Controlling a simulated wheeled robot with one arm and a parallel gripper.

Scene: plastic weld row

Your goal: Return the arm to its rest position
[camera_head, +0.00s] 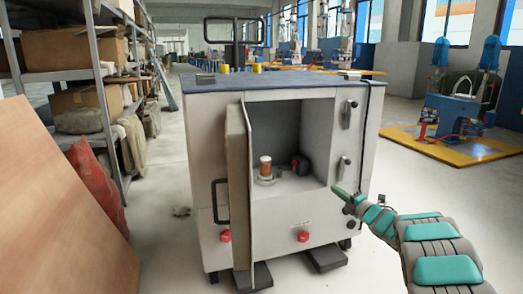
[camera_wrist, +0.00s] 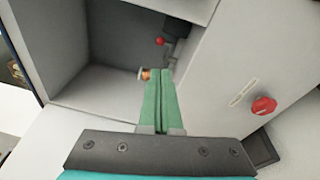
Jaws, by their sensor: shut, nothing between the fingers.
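My gripper (camera_head: 341,191) is at the right front of a grey wheeled cabinet (camera_head: 285,226), near the lower right corner of its open compartment. My arm reaches in from the lower right of the head view. In the wrist view the two green fingers of my gripper (camera_wrist: 160,75) lie together with nothing between them. They point towards the compartment. Inside the compartment a copper-coloured spool (camera_head: 265,168) stands on a small base, with a dark object with a red part (camera_head: 300,164) to its right. The fingertips partly hide the spool (camera_wrist: 145,74) in the wrist view.
The cabinet's door (camera_head: 239,190) stands open towards me. Red knobs (camera_head: 303,237) sit on the front. A wooden board (camera_head: 60,200) leans at the left, before shelves with boxes (camera_head: 75,101). A blue machine (camera_head: 455,115) stands on a yellow platform (camera_head: 477,155) at the right. The floor between is clear.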

